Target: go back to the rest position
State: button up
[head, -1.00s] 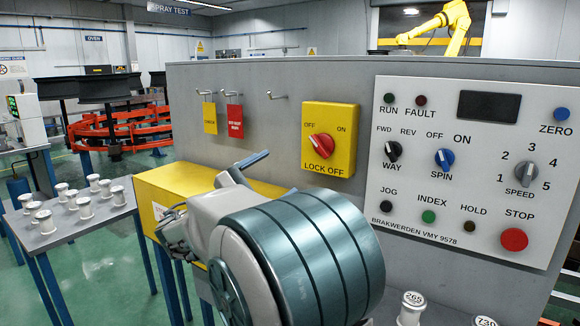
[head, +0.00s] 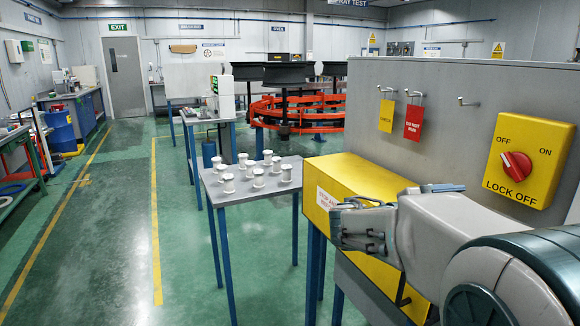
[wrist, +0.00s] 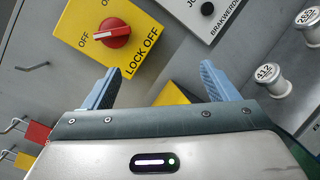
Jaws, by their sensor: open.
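My gripper (wrist: 170,90) is open in the wrist view, its two blue fingers spread apart with nothing between them. In the head view my arm reaches in from the lower right, in front of the grey machine panel (head: 450,135). The gripper's fingers are mostly hidden there; one blue finger (head: 443,188) shows above the arm. The yellow lock off switch (head: 530,160) with its red knob is on the panel; it also shows beyond the fingers at the top of the wrist view (wrist: 140,62). The gripper appears apart from it.
A yellow box (head: 350,190) lies below and beside my arm. A yellow tag (head: 387,116) and a red tag (head: 414,121) hang on hooks. White spools stand on a small table (head: 260,199). Numbered weights (wrist: 271,80) show in the wrist view. Open green floor (head: 110,240) lies left.

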jog(key=s+a+f+m+g+y+p, duration=0.1)
jog(key=s+a+f+m+y+p, duration=0.45)
jog(key=s+y, duration=0.45)
jog(key=s+a+f+m+t+y+p, duration=0.2)
jog(key=s+a+m+y+p, duration=0.2)
jog(key=a+y, duration=0.4)
jog(key=a+p, duration=0.1)
jog(key=a, duration=0.3)
jog(key=shift+s+a+t+p, duration=0.2)
jog(key=shift+t+p, duration=0.1)
jog(key=shift+p, duration=0.1)
